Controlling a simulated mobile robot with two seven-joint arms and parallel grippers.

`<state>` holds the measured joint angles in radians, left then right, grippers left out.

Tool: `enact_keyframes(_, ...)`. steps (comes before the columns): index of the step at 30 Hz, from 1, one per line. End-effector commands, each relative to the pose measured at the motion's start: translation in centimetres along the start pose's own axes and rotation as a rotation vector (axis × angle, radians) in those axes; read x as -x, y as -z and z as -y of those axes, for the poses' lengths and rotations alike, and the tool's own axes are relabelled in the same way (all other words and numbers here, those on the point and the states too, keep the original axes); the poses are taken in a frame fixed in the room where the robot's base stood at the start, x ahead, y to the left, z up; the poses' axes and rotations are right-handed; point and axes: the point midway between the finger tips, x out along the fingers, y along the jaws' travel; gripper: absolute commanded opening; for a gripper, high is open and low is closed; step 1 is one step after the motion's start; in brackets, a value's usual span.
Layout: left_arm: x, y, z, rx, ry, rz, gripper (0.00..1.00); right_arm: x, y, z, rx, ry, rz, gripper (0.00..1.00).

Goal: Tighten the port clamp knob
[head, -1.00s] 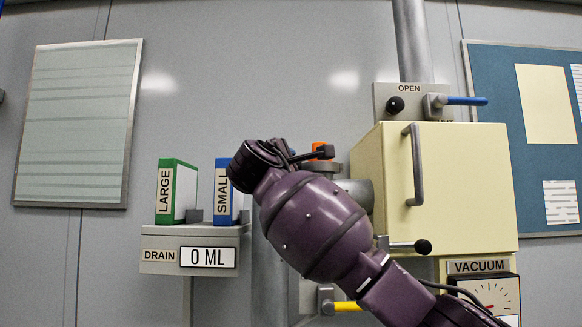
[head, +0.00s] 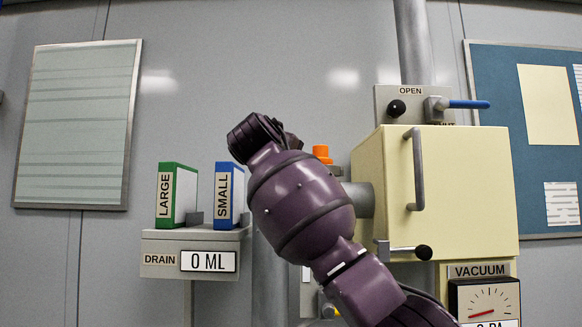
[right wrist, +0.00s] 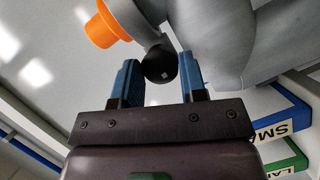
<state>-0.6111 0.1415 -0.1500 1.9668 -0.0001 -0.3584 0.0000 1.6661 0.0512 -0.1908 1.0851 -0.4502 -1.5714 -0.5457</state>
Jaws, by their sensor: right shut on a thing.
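The port clamp knob (right wrist: 160,65) is a black ball in the right wrist view, beside a grey clamp and port body (right wrist: 225,40). My right gripper (right wrist: 159,72) has its two blue fingers closed on either side of the knob and is shut on it. An orange cap (right wrist: 102,32) sticks out left of the knob; it also shows in the head view (head: 322,153). In the head view my purple right arm covers the clamp, and I cannot make out the fingertips or the knob there. My left gripper is not in view.
A cream chamber (head: 465,180) with a grey handle (head: 416,170) stands right of my arm. A black-knobbed lever (head: 423,252) and a vacuum gauge (head: 487,300) sit below. Green (head: 178,193) and blue (head: 228,193) binders stand on the drain box (head: 192,252) at left.

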Motion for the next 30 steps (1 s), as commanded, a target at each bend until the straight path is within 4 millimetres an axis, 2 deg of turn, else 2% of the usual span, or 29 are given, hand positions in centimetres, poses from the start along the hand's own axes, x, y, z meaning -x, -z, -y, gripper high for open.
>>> enact_keyframes(20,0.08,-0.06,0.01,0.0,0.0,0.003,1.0,-0.05,-0.01,0.17,-0.06,0.029,0.002,0.15)
enact_keyframes(21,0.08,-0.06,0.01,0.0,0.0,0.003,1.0,-0.05,-0.01,0.17,-0.06,0.029,0.002,0.4)
enact_keyframes(24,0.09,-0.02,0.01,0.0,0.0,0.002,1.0,-0.05,-0.01,0.15,-0.06,0.028,0.001,0.56)
enact_keyframes(26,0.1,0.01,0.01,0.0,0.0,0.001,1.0,-0.04,-0.01,0.12,-0.06,0.028,0.001,0.65)
enact_keyframes(30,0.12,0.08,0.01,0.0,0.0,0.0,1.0,-0.03,-0.01,0.06,-0.06,0.027,0.001,0.65)
